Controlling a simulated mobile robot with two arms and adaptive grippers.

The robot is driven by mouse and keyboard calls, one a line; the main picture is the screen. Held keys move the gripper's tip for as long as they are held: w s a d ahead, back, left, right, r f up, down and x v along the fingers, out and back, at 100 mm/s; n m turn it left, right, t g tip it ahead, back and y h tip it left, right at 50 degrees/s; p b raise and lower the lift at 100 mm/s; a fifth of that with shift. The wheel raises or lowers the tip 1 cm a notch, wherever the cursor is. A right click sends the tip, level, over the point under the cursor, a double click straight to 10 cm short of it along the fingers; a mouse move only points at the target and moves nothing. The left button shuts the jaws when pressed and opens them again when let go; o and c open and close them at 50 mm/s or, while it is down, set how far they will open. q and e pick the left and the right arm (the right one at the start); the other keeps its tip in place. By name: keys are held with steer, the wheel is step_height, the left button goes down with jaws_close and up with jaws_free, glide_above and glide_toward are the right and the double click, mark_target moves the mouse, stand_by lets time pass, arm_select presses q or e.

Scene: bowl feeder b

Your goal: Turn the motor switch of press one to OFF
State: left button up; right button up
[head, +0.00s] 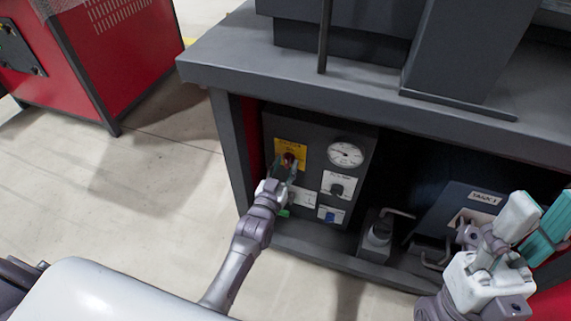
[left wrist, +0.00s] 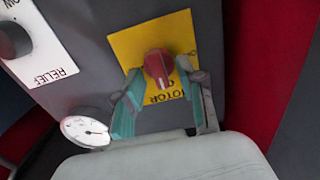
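The motor switch is a red knob (left wrist: 158,67) on a yellow plate (left wrist: 178,30) lettered in part "MOTOR", upside down in the left wrist view. In the head view the yellow plate (head: 291,150) is at the upper left of the dark control panel, with the knob (head: 289,160) partly hidden by my gripper. My left gripper (head: 284,172) is at the knob. In the left wrist view its teal-padded fingers (left wrist: 160,85) are open, one on each side of the knob; contact is unclear. My right gripper (head: 538,222) is at the lower right, apparently open and empty.
The press's grey top (head: 290,75) overhangs the panel. Open floor (head: 120,220) lies left.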

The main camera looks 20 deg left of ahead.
arm_select(q)
jaws_close()
